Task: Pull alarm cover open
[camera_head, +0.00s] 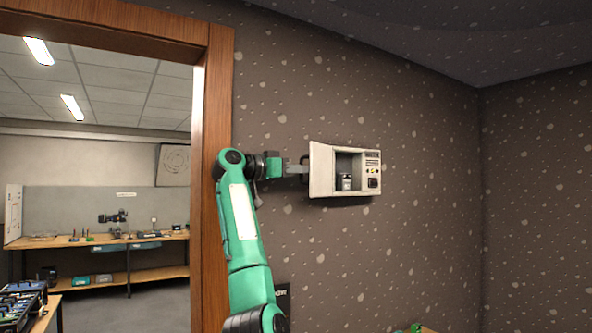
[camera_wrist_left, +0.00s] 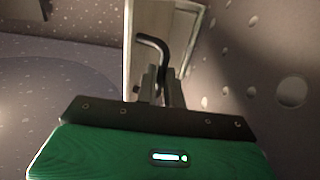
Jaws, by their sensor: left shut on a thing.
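The alarm box (camera_head: 373,187) is a cream wall-mounted box with a dark recess and a panel of small buttons on its right side. Its cover (camera_head: 321,170) stands swung out at the left, and the recess shows a small grey item (camera_head: 346,181). My left gripper (camera_head: 302,168) is at the cover's left side. In the left wrist view the gripper fingers (camera_wrist_left: 161,88) are shut on a dark bent handle (camera_wrist_left: 154,42), with the pale cover (camera_wrist_left: 136,20) behind it.
A wooden door frame (camera_head: 213,120) stands left of my arm, close to it. Through it shows a room with a workbench (camera_head: 90,241). The speckled wall (camera_head: 430,180) right of the box is clear. A small green thing (camera_head: 415,328) shows at the bottom edge.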

